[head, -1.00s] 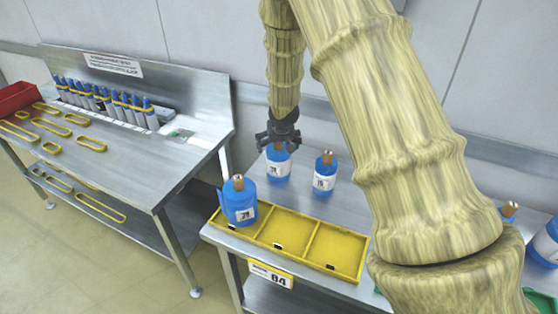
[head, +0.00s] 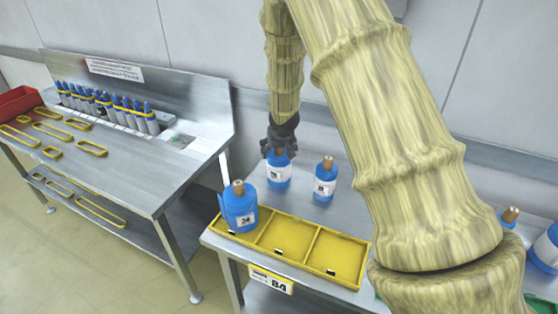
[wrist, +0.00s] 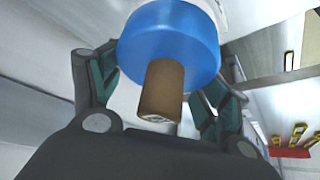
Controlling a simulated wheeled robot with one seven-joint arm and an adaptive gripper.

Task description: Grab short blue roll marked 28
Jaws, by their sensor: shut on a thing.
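My gripper (head: 280,148) is shut on a short blue roll (head: 279,174) at the back left of the near table. The roll is upright, with a white label whose number is too small to read surely. In the wrist view the roll (wrist: 170,48) sits between the fingers, its brown core (wrist: 163,88) pointing toward the palm. I cannot tell whether its base is off the table. A second blue roll (head: 325,184) stands upright just to its right. A third, wider blue roll (head: 239,207) stands in the left compartment of the yellow tray (head: 335,256).
The tray's middle and right compartments are empty. A sign marked 04 (head: 270,280) hangs at the table's front. More blue rolls (head: 546,250) stand at the far right. A second table (head: 120,165) at left holds yellow rings and a row of blue-capped tubes (head: 105,102).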

